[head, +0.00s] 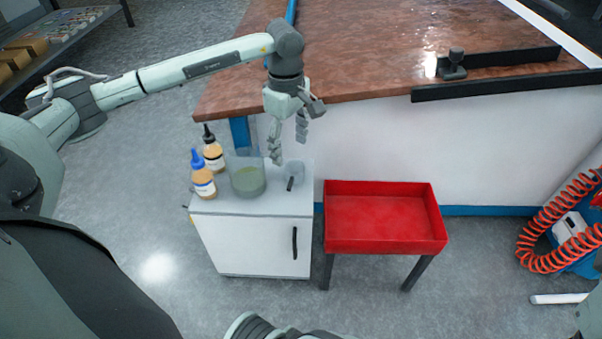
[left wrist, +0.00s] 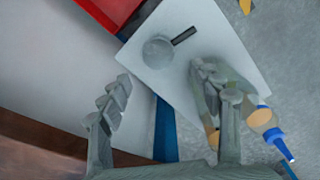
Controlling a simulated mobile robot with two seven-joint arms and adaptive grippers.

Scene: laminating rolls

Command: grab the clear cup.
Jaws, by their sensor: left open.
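The small clear cup (head: 297,170) stands on the white cabinet's top (head: 270,203), near its right back corner. A dark handle or stick shows at its side. In the left wrist view the cup (left wrist: 158,51) appears as a round clear shape with the dark piece pointing up and right. My left gripper (head: 288,143) is open and empty, pointing down just above and behind the cup. In the left wrist view the cup lies beyond the gap between the open fingers (left wrist: 162,78). My right gripper is not in view.
A larger clear beaker with greenish liquid (head: 248,180) stands left of the cup. Two glue-like bottles, one blue-capped (head: 203,180) and one black-capped (head: 213,152), stand farther left. A red tray table (head: 385,245) is at the right. A brown worktop (head: 370,50) rises behind.

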